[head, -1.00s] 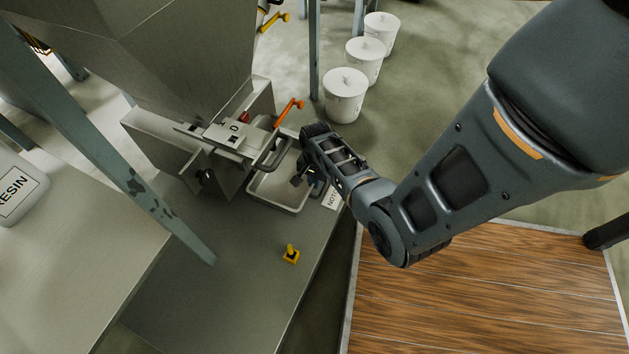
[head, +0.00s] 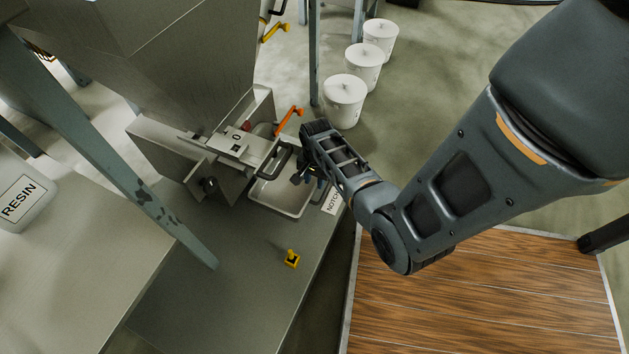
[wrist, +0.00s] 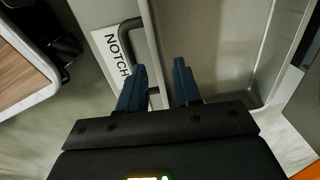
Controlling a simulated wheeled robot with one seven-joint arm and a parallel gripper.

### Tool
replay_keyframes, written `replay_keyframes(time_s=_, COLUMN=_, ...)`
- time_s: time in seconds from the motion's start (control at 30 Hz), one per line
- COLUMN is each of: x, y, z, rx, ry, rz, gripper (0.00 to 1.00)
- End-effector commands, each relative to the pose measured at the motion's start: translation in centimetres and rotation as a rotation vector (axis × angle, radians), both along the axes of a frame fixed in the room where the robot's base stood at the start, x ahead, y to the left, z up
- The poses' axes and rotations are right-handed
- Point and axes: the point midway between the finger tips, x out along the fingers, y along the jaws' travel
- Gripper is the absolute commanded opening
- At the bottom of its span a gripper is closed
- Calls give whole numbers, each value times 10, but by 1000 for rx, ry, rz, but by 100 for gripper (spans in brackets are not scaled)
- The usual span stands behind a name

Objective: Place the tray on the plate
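A shallow pale grey tray (head: 284,203) sits on the grey bench under the hopper's outlet, partly hidden by my gripper. My gripper (head: 310,177) is over the tray's right side, pointing down. In the wrist view my two blue fingers (wrist: 160,85) are apart, with a gap between them. The tray's side wall (wrist: 153,40) and a dark handle (wrist: 129,32) lie at the gap, the handle partly behind the left finger. I cannot tell whether the fingers touch them. I cannot make out the plate for certain.
A NOTCH label (head: 333,201) lies beside the tray. An orange-handled lever (head: 288,121) stands just behind it. A small yellow piece (head: 292,259) is on the bench (head: 240,285). A blue-grey post (head: 130,170) rises at left. White buckets (head: 344,100) stand on the floor behind.

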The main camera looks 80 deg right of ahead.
Motion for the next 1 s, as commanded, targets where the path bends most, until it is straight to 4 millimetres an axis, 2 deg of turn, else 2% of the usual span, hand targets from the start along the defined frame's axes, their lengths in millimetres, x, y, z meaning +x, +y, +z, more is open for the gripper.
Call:
replay_keyframes(time_s=0.03, x=0, y=1, z=13, rx=0, ry=0, rz=0, gripper=33)
replay_keyframes(time_s=0.13, x=-1, y=1, z=24, rx=0, ry=0, rz=0, gripper=33)
replay_keyframes(time_s=0.27, x=-1, y=2, z=31, rx=-2, ry=0, rz=5, gripper=33)
replay_keyframes(time_s=0.37, x=-2, y=14, z=30, rx=-25, ry=-12, rz=44, gripper=33)
replay_keyframes(time_s=0.53, x=-4, y=58, z=27, rx=-135, ry=-73, rz=228, gripper=33)
replay_keyframes(time_s=0.67, x=-9, y=103, z=39, rx=-262, ry=-152, rz=431, gripper=33)
replay_keyframes(time_s=0.87, x=-25, y=166, z=86, rx=-460, ry=-289, rz=740, gripper=33)
replay_keyframes(time_s=1.0, x=-41, y=206, z=136, rx=-599, ry=-397, rz=944, gripper=33)
